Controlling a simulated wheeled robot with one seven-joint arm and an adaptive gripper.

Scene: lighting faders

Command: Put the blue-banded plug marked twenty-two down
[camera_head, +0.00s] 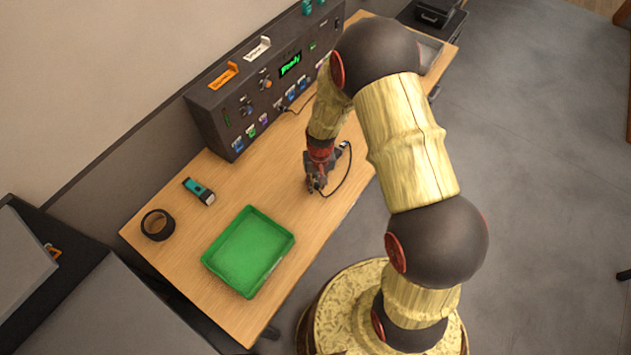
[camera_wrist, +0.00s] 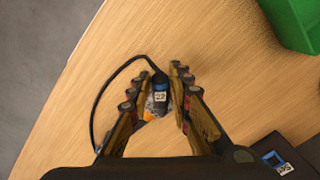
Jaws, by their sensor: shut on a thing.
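My gripper (camera_head: 316,187) is over the bare wooden table in the head view, in front of the dark fader panel. In the wrist view, my gripper (camera_wrist: 161,76) is shut on a dark plug (camera_wrist: 160,95) with a white label that seems to read 22. A black cable (camera_wrist: 102,100) loops from the plug to the left. A small orange spot shows beside the plug's lower part. Whether the plug touches the table cannot be told.
The dark panel (camera_head: 222,120) with coloured sockets and a green display stands along the table's back. A green tray (camera_head: 212,262), a black tape roll (camera_head: 146,226) and a teal torch (camera_head: 199,191) lie to the left. The table (camera_head: 250,185) around my gripper is clear.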

